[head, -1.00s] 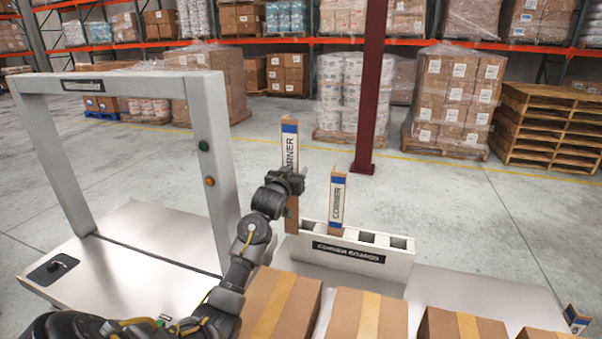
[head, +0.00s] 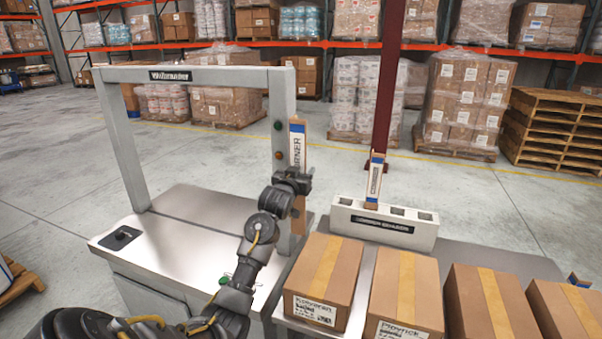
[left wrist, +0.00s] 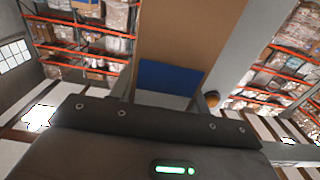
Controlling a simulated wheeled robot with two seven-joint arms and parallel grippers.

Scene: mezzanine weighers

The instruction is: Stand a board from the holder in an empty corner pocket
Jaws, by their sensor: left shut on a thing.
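My left gripper (head: 296,184) is shut on a tall cardboard corner board (head: 298,148), printed CORNER with a blue band near its top. The board is about upright, left of the white holder (head: 350,222) and apart from it. In the left wrist view the held board (left wrist: 190,35) rises beyond the dark gripper body, its blue band showing. A second board (head: 374,182) stands in a slot of the holder; the slots to its right look empty. A short blue-banded board end (head: 578,281) shows at the far right behind the cartons. No empty corner pocket is clearly visible. My right gripper is out of view.
A grey arch machine (head: 282,100) with a metal table (head: 190,215) stands left, its right post close behind the held board. Taped cartons (head: 325,275) line the front right. A red column (head: 388,85) and wrapped pallets stand behind; the floor between is clear.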

